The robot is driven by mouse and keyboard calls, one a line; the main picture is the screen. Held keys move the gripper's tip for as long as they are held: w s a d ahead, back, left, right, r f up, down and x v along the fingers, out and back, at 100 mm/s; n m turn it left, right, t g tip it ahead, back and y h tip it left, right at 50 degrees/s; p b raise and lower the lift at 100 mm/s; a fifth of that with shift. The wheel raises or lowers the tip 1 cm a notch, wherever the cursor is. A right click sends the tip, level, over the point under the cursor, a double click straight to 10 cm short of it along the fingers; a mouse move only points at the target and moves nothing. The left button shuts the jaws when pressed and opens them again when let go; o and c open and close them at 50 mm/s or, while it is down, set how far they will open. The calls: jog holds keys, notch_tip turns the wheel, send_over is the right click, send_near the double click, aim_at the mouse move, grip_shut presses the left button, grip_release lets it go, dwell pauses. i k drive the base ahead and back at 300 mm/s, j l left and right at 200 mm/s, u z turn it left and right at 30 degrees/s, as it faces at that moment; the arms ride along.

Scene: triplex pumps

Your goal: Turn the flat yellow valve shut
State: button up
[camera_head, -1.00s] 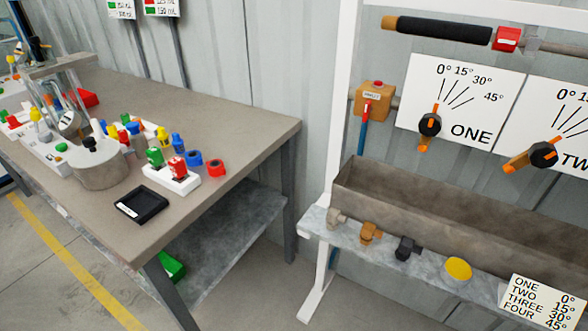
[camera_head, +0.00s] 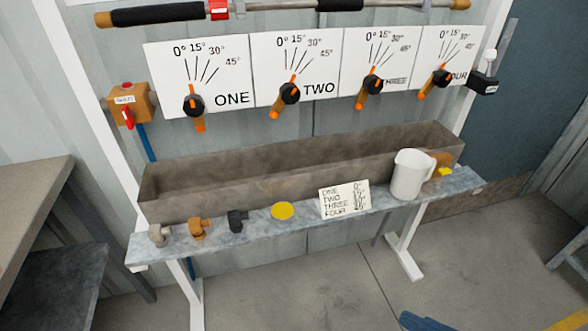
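A flat round yellow disc (camera_head: 283,211) lies on the front ledge (camera_head: 350,215) of the rack, left of the white card. A small yellow piece (camera_head: 445,171) shows at the ledge's right end, partly behind the white jug; I cannot tell its shape. A row of fittings sits left of the disc: a grey one (camera_head: 158,235), an orange-brown one (camera_head: 200,228) and a black one (camera_head: 237,220). I cannot tell for sure which yellow piece is the valve. My gripper is not in view.
Above the trough (camera_head: 290,170), several dial panels (camera_head: 196,75) carry black knobs with orange pointers. An orange box (camera_head: 130,105) with a red handle hangs at left. A white jug (camera_head: 411,174) and a card (camera_head: 344,199) stand on the ledge.

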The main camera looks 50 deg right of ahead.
aim_at(443, 170)
jog(key=j+z, duration=0.15)
jog(key=z, duration=2.2)
